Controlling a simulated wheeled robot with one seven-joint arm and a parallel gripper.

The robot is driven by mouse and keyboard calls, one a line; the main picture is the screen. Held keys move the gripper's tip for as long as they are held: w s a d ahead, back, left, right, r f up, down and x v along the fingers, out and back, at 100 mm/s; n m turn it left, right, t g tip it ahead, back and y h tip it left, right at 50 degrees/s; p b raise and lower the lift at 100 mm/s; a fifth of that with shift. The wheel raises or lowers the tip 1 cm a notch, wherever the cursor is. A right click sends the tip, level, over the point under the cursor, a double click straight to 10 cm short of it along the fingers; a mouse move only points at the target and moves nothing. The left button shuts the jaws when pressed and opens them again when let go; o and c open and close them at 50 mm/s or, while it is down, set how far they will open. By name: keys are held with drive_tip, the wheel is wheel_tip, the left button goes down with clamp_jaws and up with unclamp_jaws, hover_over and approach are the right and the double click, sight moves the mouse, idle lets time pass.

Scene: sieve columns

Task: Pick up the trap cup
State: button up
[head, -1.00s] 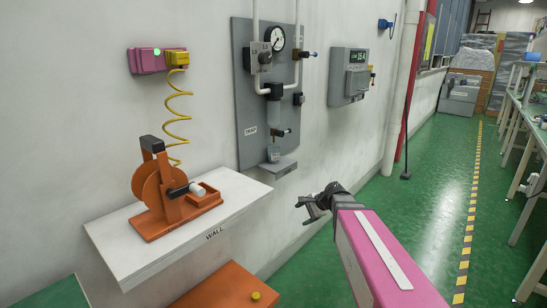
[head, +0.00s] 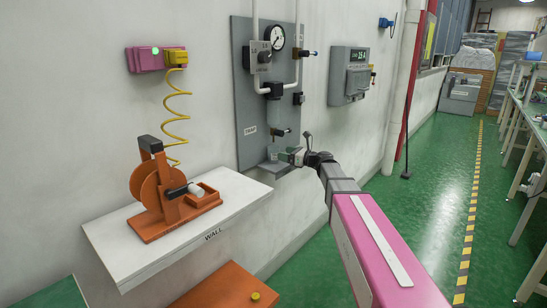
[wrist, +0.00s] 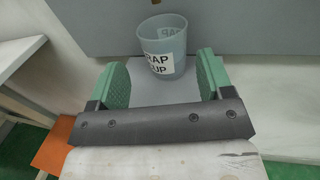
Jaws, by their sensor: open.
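The trap cup (wrist: 162,48) is a translucent grey-blue cup with a white label partly reading "RAP UP" in the wrist view. It stands upright on a small grey shelf (wrist: 163,90) against the wall panel. In the head view the cup (head: 273,153) is small, just left of my gripper (head: 288,156). My gripper (wrist: 162,78) is open, with its green-padded fingers either side of the cup's near side. The cup looks to be at or just beyond the fingertips; I cannot tell whether any pad touches it.
The grey panel (head: 248,95) carries a gauge (head: 275,37), pipes and a valve (head: 279,133) above the cup. A white wall shelf (head: 120,250) with an orange reel device (head: 165,195) stands to the left. Green floor (head: 420,220) is open to the right.

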sight(274, 151)
drive_tip(key=x, duration=0.7)
drive_tip(key=shift+w+d+f, duration=0.1)
drive_tip(key=shift+f, duration=0.05)
drive_tip(key=c, duration=0.7)
drive_tip(key=shift+c, duration=0.2)
